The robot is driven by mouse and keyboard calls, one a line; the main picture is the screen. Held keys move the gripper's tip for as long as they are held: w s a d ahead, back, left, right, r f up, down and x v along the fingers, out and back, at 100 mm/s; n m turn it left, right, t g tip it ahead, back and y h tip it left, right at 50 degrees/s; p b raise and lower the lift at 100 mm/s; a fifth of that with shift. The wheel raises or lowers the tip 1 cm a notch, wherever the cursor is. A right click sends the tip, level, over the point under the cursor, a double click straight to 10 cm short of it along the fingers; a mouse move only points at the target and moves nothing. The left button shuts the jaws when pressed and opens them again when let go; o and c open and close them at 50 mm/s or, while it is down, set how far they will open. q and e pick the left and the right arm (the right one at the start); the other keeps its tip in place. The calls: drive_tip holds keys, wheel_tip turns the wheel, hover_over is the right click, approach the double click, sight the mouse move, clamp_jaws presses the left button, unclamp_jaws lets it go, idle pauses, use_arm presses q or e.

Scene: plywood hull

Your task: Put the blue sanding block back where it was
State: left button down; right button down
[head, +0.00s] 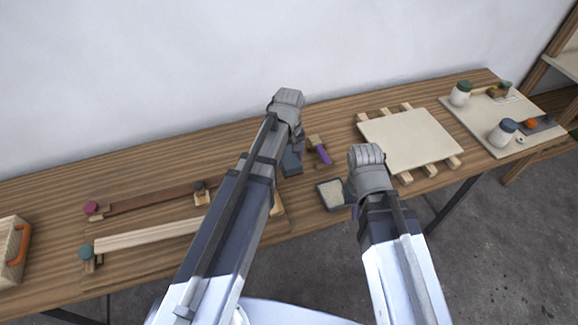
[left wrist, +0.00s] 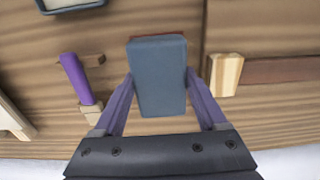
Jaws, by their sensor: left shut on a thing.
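The blue sanding block (left wrist: 160,82) is between the two purple fingers of my left gripper (left wrist: 158,88) in the left wrist view. The gripper is shut on it. A thin reddish-brown edge shows at the block's far end. In the head view the block (head: 291,164) shows partly below my left gripper's wrist, over the bench. I cannot tell whether it touches the wood. My right gripper (head: 354,211) is beside the small grey-rimmed tray (head: 321,199). My own wrist hides most of its fingers, so its opening is unclear.
A purple-handled tool (head: 323,154) lies just right of the block. A pale panel (head: 410,138) rests on wooden strips further right. Wooden strips with clamps (head: 150,235) lie on the left. Jars (head: 461,93) stand on a board at the far right.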

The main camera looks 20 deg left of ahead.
sight(289, 164)
use_arm(q)
drive_tip(key=shift+f+b, duration=1.15)
drive_tip(key=shift+f, duration=0.35)
drive_tip(key=shift+f, duration=0.1)
drive_tip(key=shift+f, duration=0.15)
unclamp_jaws()
drive_tip(key=shift+r, duration=0.25)
wheel_tip(289, 164, up, 12)
drive_tip(key=p, duration=1.2)
drive_tip(key=s+d+m+y, duration=0.1)
drive_tip(key=s+d+m, duration=0.9)
drive_tip(key=s, duration=0.4)
drive_tip(key=shift+d+m, duration=0.2)
drive_tip(key=shift+m, duration=0.1)
